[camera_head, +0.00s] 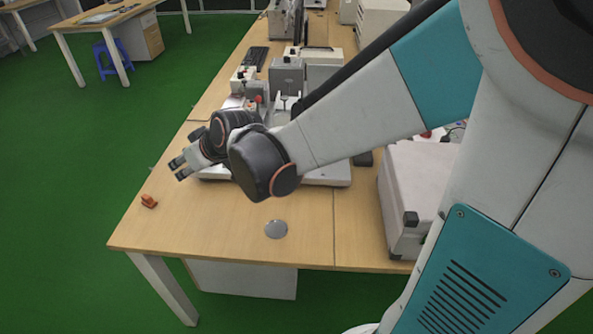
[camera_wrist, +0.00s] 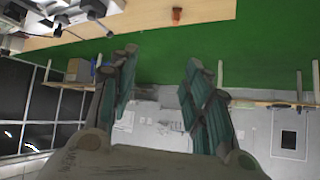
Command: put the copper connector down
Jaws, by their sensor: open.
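The copper connector (camera_head: 149,201) is a small orange-brown piece lying on the wooden table near its left front edge. It also shows in the wrist view (camera_wrist: 177,14) near the top, on the table top. My gripper (camera_head: 178,169) is above the left part of the table, up and to the right of the connector in the head view, and apart from it. In the wrist view my gripper (camera_wrist: 160,75) has its two fingers spread wide, with nothing between them.
The wooden table (camera_head: 190,222) has a round grey disc (camera_head: 276,229) near its front edge. A testing machine (camera_head: 325,174) stands behind my wrist. A white boxy device (camera_head: 412,185) stands at the right. The front left of the table is mostly clear; green floor (camera_head: 60,200) lies beyond its left edge.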

